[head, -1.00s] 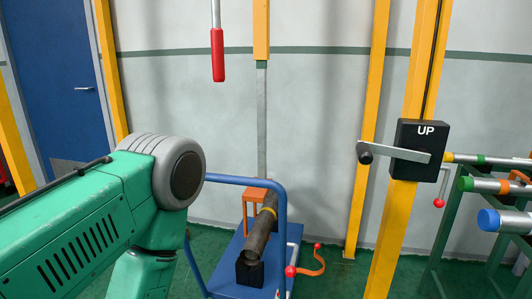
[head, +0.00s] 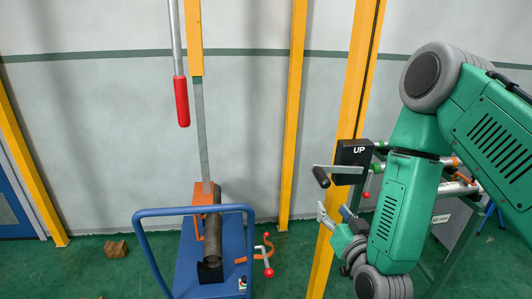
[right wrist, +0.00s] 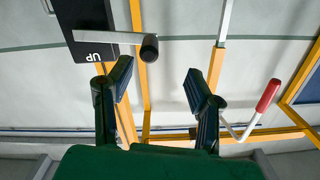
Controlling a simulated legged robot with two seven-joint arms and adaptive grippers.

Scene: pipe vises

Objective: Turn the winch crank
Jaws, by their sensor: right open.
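The winch is a black box marked UP (head: 354,153) on a yellow post. Its flat grey crank arm (head: 341,169) points left and ends in a black handle (head: 321,177). My right gripper (head: 335,214) is open and empty, a little below the crank handle in the head view. In the right wrist view, the picture is upside down; the black handle (right wrist: 149,47) shows beyond the open fingertips (right wrist: 158,82), nearer the left finger and apart from it. The winch box (right wrist: 84,25) is at the upper left there. My left gripper is not in view.
A blue cart (head: 232,262) holding a dark pipe (head: 216,217) stands left of the winch post. A red-handled lever (head: 181,100) hangs above it. A rack with pipes (head: 455,188) is partly hidden behind my right arm.

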